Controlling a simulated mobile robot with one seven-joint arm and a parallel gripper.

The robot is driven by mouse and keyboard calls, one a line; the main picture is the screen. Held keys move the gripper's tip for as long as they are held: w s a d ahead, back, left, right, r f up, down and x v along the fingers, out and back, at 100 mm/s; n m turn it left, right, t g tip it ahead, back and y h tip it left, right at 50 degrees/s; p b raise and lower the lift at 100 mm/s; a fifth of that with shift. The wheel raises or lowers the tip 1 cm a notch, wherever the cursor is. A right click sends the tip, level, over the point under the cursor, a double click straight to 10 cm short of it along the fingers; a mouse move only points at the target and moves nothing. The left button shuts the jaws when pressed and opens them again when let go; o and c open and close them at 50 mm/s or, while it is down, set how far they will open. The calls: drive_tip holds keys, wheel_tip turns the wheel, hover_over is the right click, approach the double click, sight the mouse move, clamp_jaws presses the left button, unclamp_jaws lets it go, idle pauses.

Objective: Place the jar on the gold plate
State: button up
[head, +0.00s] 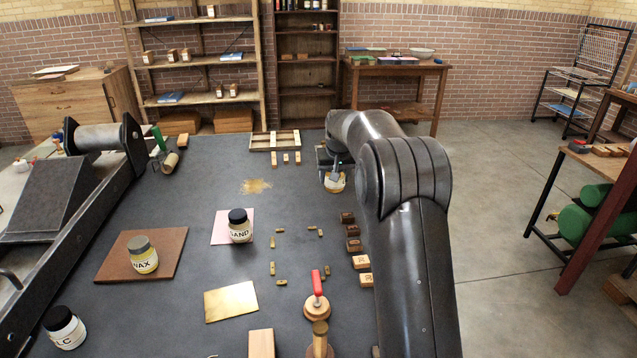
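The gold plate (230,302) lies flat and bare on the dark bench top, left of my arm. My gripper (334,180) points down at the far part of the bench, right of the wooden frame. A small pale, rounded object (336,187), possibly a jar, shows at its fingertips and is partly hidden. I cannot tell whether the fingers are closed on it. A SAND jar (240,230) with a black lid stands on a pink plate (219,238). A WAX jar (144,260) with a grey lid stands on a brown board (113,265). A black-lidded jar (67,333) ending "LC" stands front left.
A red-handled tool (317,303) stands right of the gold plate, with a wooden block (261,344) in front. Small brass pieces (280,282) and stamp blocks (362,262) lie nearby. A large press (85,190) fills the left side. A wooden frame (275,141) lies at the back.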

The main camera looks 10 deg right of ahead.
drive_tip(key=shift+s+d+r, duration=0.25)
drive_tip(key=shift+d+r, duration=0.15)
drive_tip(key=shift+d, duration=0.2)
drive_tip(key=shift+s+r, duration=0.1)
drive_tip(key=s+a+n, duration=0.1)
drive_tip(key=s+a, duration=0.9)
drive_tip(key=s, duration=0.5)
drive_tip(key=s+a+n, duration=0.1)
drive_tip(key=s+a, duration=0.8)
drive_tip(key=s, duration=0.5)
approach(230, 294)
drive_tip(key=shift+w+d+y, duration=0.15)
drive_tip(key=shift+w+y, duration=0.25)
drive_tip(key=shift+w, duration=0.55)
drive_tip(key=shift+f, duration=2.1)
